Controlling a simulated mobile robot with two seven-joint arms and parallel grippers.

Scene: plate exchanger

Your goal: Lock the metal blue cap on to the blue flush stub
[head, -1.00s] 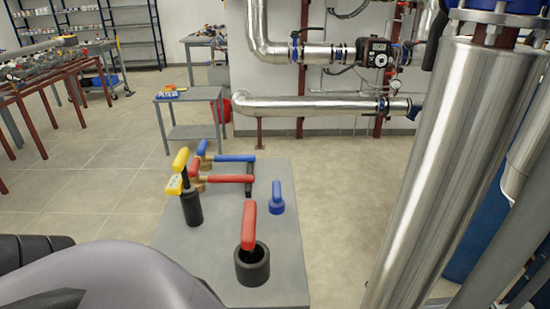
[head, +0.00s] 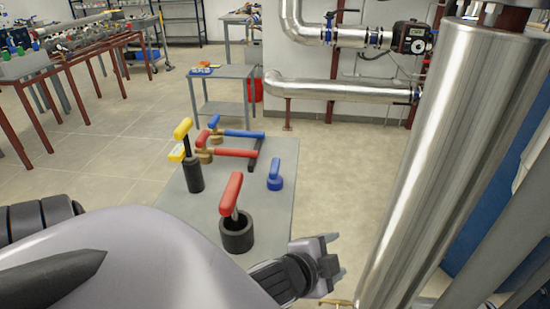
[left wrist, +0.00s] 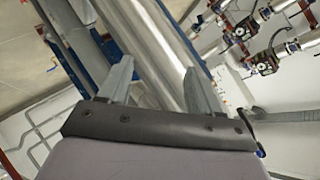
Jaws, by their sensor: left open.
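A small blue cap with an upright handle (head: 275,178) stands on the right side of the grey table top (head: 207,215). My left gripper (head: 337,255) is beyond the table's near right corner, beside the large steel column. It is open and empty, and apart from the cap. I cannot make out the blue flush stub for certain. My right gripper is not in view.
On the table are a red-handled tool in a black cup (head: 237,233), a yellow-handled tool in a black holder (head: 194,175), and red (head: 236,153) and blue (head: 240,134) handled valves. The steel column (head: 420,170) stands close on the right.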

